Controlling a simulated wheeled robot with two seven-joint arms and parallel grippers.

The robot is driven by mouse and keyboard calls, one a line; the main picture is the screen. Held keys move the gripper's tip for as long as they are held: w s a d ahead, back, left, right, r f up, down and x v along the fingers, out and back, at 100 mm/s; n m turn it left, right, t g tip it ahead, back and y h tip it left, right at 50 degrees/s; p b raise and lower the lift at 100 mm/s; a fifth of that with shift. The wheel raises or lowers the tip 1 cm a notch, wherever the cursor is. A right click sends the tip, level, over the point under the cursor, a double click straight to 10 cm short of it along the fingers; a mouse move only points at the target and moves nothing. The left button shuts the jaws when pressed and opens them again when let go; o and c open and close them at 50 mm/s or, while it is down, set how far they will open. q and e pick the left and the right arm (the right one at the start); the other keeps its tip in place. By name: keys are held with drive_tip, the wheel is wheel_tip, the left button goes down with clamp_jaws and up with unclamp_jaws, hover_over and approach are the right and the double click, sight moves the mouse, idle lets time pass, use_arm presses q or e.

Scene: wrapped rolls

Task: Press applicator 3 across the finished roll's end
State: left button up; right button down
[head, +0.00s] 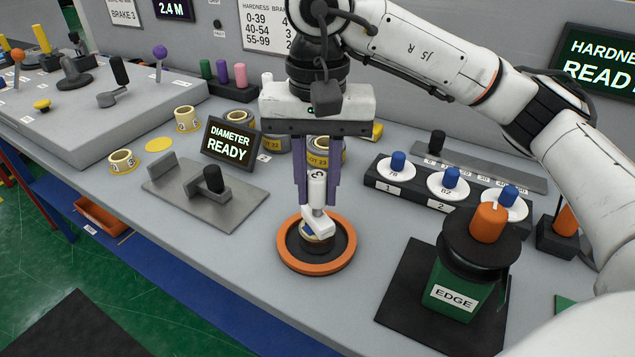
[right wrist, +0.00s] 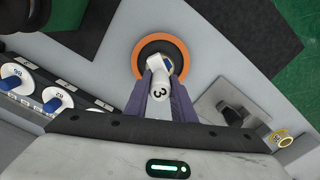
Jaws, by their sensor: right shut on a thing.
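My right gripper (head: 318,196) points straight down and is shut on applicator 3 (head: 318,225), a white handle with a slanted white foot. The numeral 3 on its top shows in the right wrist view (right wrist: 160,92). The applicator's foot is over a roll (head: 316,245) in an orange-rimmed dark round dish (head: 287,259). It looks in contact with the roll's upper face, but I cannot tell for sure. The applicator and fingers hide most of the roll. The left gripper is not in view.
A rack (head: 375,183) with blue-knobbed white discs stands right of the dish. A green EDGE canister (head: 455,298) stands on a black mat at front right. A grey plate with a black-knobbed fixture (head: 235,204) and the DIAMETER READY display (head: 230,143) are on the left.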

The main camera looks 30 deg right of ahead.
drive_tip(key=shift+s+f, duration=0.15)
drive_tip(key=shift+f, duration=0.05)
drive_tip(key=shift+r+p, duration=2.05)
drive_tip(key=shift+r, duration=1)
wheel_tip(320, 180, up, 2)
drive_tip(key=shift+r+p, duration=0.15)
drive_tip(key=shift+p, duration=0.85)
